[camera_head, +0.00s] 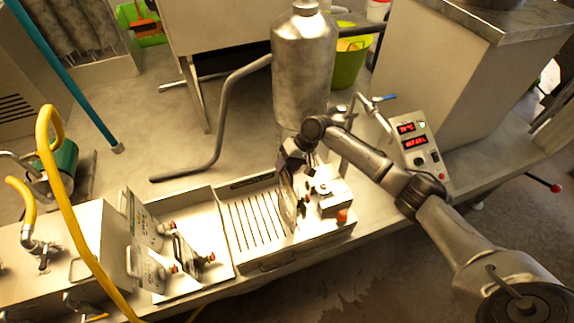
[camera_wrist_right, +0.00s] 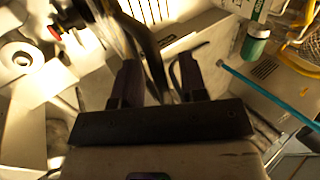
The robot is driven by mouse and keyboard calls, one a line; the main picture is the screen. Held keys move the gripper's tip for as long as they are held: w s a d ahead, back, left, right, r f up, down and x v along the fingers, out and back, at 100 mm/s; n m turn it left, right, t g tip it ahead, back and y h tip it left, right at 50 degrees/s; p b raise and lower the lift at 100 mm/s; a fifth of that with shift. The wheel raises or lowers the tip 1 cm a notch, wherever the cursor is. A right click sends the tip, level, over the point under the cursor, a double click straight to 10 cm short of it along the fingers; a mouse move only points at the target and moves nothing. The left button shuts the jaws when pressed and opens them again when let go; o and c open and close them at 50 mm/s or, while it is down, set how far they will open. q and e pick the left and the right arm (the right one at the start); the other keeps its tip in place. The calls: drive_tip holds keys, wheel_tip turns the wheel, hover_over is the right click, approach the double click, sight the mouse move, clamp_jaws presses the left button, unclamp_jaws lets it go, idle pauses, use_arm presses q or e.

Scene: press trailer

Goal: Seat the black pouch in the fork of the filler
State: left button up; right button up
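The black pouch (camera_head: 288,197) stands upright and nearly edge-on at the right end of the slotted tray, beside the filler's small white block (camera_head: 327,190). My right gripper (camera_head: 297,160) is just above it, at its top. In the right wrist view the dark pouch (camera_wrist_right: 149,48) runs between the two fingers of my right gripper (camera_wrist_right: 160,75), with a gap seen on either side, so the fingers look open around it. The filler's steel tank (camera_head: 303,60) rises behind. The fork itself is hard to make out, and I cannot tell whether the pouch sits in it. My left gripper is not in view.
Several other pouches (camera_head: 146,222) stand in a tray to the left, with red caps. A control panel (camera_head: 416,143) with red displays stands right of the filler. A yellow hose (camera_head: 68,205) arches at the left. The slotted drip tray (camera_head: 250,222) is clear.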

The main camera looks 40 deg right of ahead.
drive_tip(key=shift+d+r, duration=0.1)
drive_tip(key=shift+r, duration=0.05)
drive_tip(key=b+v, duration=0.2)
drive_tip(key=v, duration=1.1)
drive_tip(key=shift+r, duration=0.2)
drive_tip(key=shift+d, duration=0.1)
